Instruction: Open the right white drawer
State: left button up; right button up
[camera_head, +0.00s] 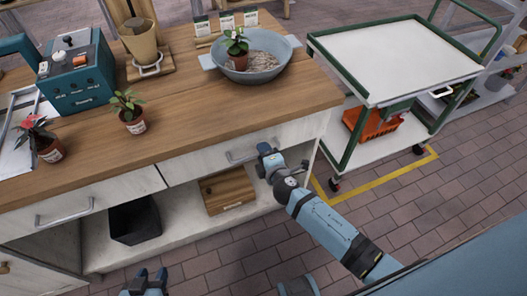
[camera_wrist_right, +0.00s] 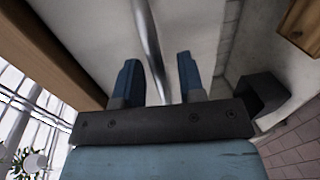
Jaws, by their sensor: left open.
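The right white drawer (camera_head: 200,163) is shut under the wooden worktop, and its grey bar handle (camera_head: 238,157) is on its front. My right gripper (camera_head: 266,150) is at the right part of this handle and hides some of it. In the right wrist view the handle (camera_wrist_right: 149,45) runs between the two spread fingers (camera_wrist_right: 158,80), with a gap to each finger. The right gripper is open; contact cannot be told. My left gripper (camera_head: 149,275) is open and empty, low in front of the cabinet.
A left drawer with its own handle (camera_head: 64,214) is beside it. Below are an open shelf, a black bin (camera_head: 134,221) and a wooden box (camera_head: 227,190). Potted plants and a grey basin (camera_head: 270,70) stand on top. A green-framed trolley (camera_head: 395,60) stands at right.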

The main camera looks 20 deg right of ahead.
jog(key=shift+w, duration=0.25)
pick_arm(q)
jog(key=shift+d+r, duration=0.15)
jog(key=shift+d, duration=0.05)
pick_arm(e)
grip_shut()
jog(key=shift+f, duration=0.1)
